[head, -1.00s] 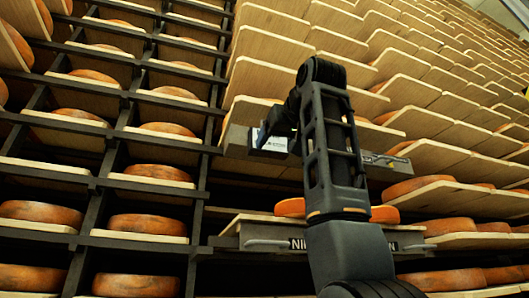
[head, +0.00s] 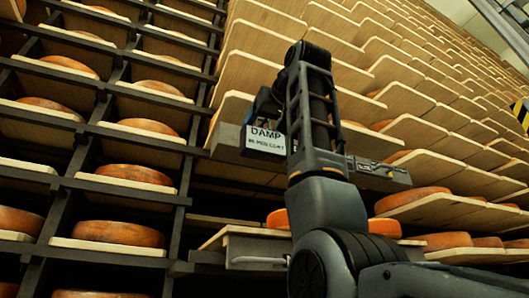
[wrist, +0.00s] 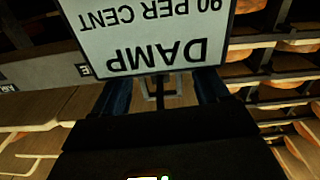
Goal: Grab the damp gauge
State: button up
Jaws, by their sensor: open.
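The damp gauge (head: 264,141) shows in the head view as a pale plate marked DAMP, at the left end of a grey beam. Its plate (wrist: 155,35) fills the top of the wrist view, upside down, reading DAMP 90 PER CENT. My gripper (wrist: 165,90) is open, its two bluish fingers on either side just below the plate's lettered edge. A small metal loop shows between the fingers; I cannot tell whether they touch it. In the head view my arm hides most of the gripper.
The grey beam (head: 375,174) runs right behind my arm. A wooden board (head: 232,238) with orange cheese wheels (head: 384,227) lies below it. Racks of cheese wheels (head: 118,231) stand at left, and tilted boards (head: 250,43) fill the upper middle.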

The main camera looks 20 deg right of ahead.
jog(key=shift+w, duration=1)
grip_shut()
